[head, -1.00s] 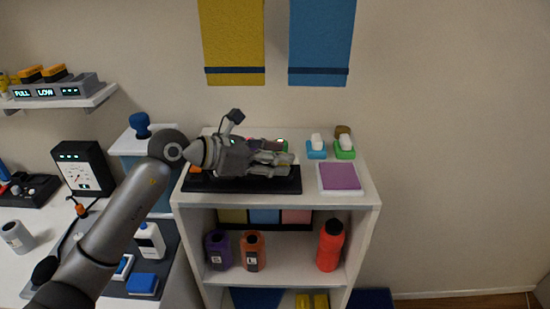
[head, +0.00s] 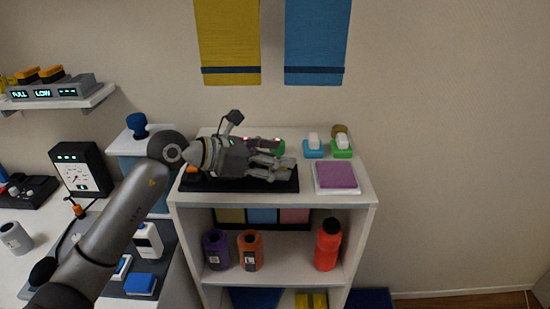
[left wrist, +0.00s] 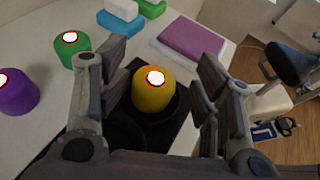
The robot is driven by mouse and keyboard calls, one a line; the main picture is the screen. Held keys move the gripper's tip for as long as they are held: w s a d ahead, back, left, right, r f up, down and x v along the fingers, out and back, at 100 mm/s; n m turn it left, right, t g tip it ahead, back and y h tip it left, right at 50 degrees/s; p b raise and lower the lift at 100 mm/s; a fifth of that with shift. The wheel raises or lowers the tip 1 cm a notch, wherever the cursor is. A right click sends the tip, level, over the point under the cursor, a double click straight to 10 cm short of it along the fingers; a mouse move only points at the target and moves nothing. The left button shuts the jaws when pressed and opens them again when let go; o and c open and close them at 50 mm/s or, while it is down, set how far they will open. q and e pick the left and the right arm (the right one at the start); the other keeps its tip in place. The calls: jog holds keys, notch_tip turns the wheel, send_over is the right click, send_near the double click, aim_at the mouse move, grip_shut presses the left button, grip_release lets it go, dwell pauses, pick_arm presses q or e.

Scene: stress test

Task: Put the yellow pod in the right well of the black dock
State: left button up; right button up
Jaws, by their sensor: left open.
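The yellow pod (left wrist: 153,90) stands upright between the fingers of my left gripper (left wrist: 158,85) in the left wrist view. The fingers are open, with gaps on both sides of it. Its base is ringed by the dark round right well of the black dock (head: 200,185), and it looks seated there. Another dark round well beside it, nearer my palm, looks empty. In the head view my left gripper (head: 277,168) reaches over the dock from the left and mostly hides the pod. My right gripper is not in view.
A purple pod (left wrist: 17,92) and a green pod (left wrist: 76,50) stand behind the dock. A purple pad (head: 336,175) lies right of it. Blue and green trays with white blocks (head: 314,140) are behind. The shelf's right edge is close beyond the pad.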

pick_arm(q)
jog(key=shift+a+f, duration=0.35)
jog(key=shift+f, duration=0.4)
jog(key=shift+a+r, duration=0.15)
jog(key=shift+a, duration=0.15)
jog(key=r+v, duration=0.1)
jog(key=v, duration=1)
jog(key=shift+d+r, duration=0.2)
jog(key=shift+r, duration=0.05)
jog(key=shift+s, duration=0.15)
